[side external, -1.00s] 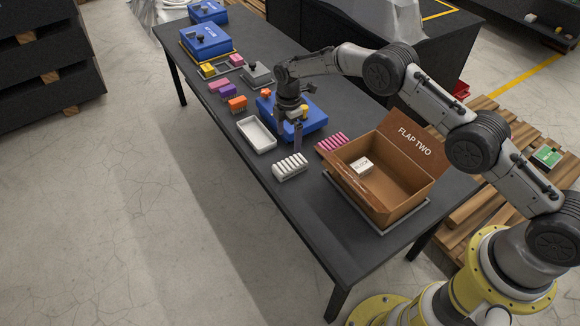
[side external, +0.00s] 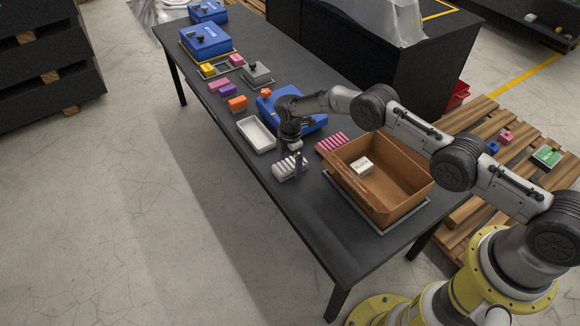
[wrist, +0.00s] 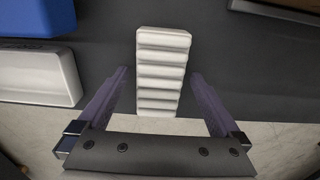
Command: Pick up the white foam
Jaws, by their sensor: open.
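The white foam (side external: 286,169) is a ribbed white block lying on the dark table, left of the cardboard box. In the wrist view the white foam (wrist: 162,68) lies lengthwise between and ahead of my fingers. My gripper (side external: 297,166) is low over the foam in the side view, and its near finger hides part of it. In the wrist view my gripper (wrist: 160,95) is open, with one purple-grey finger on each side of the foam and visible gaps. Whether the fingertips reach the table is unclear.
An open cardboard box (side external: 408,205) with a small white block (side external: 362,165) inside stands to the right. A pink ribbed block (side external: 332,142) lies behind the foam. A white tray (side external: 256,134) and a blue case (side external: 310,122) are close by. The table's front edge is near.

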